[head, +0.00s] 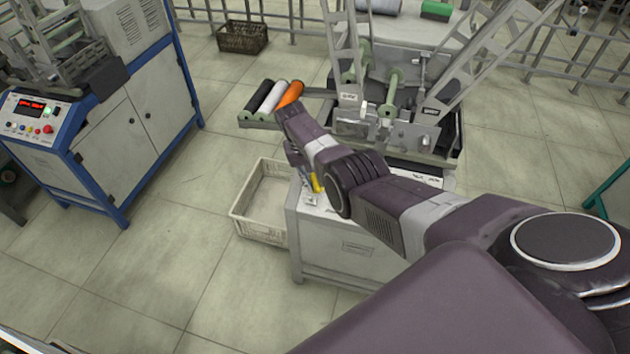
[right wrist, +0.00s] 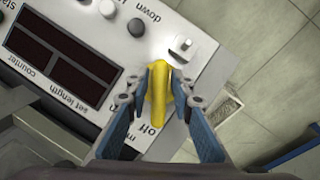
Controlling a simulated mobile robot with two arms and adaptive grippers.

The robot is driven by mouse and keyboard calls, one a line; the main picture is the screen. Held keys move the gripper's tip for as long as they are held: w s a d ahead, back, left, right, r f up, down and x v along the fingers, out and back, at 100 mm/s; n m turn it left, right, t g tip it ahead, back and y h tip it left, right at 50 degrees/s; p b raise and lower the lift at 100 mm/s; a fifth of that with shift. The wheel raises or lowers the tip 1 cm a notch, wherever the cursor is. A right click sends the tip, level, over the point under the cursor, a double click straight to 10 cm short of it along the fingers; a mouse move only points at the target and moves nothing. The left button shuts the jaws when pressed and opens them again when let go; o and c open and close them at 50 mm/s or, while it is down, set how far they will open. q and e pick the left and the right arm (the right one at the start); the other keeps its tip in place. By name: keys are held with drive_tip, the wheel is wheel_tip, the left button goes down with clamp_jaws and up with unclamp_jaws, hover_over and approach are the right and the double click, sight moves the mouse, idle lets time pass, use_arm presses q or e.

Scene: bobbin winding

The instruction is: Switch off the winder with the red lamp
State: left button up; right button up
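The winder (head: 345,245) in front of me has a light grey control panel. My right gripper (right wrist: 164,88) is over that panel, its two blue fingers on either side of a yellow switch handle (right wrist: 158,108) and apparently closed on it. The handle lies beside the word "off". The panel's counter and length displays (right wrist: 62,62) are dark. In the head view the yellow handle (head: 316,184) shows just below my right arm, which hides most of the panel. I see no lit red lamp on this winder. My left gripper is not in view.
Another winder (head: 130,110) with blue edges stands at the left, with lit red digits (head: 31,106) and a green light. A cream crate (head: 240,214) is on the floor beside the front winder. Black, white and orange rolls (head: 290,94) lie on its side rack. Floor at left is clear.

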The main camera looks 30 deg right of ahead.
drive_tip(key=shift+o, duration=0.5)
drive_tip(key=shift+w+a+r, duration=0.1)
drive_tip(key=shift+r, duration=0.3)
drive_tip(key=s+v, duration=0.1)
drive_tip(key=v, duration=1)
drive_tip(key=shift+w, duration=0.4)
drive_tip(key=shift+r, duration=0.1)
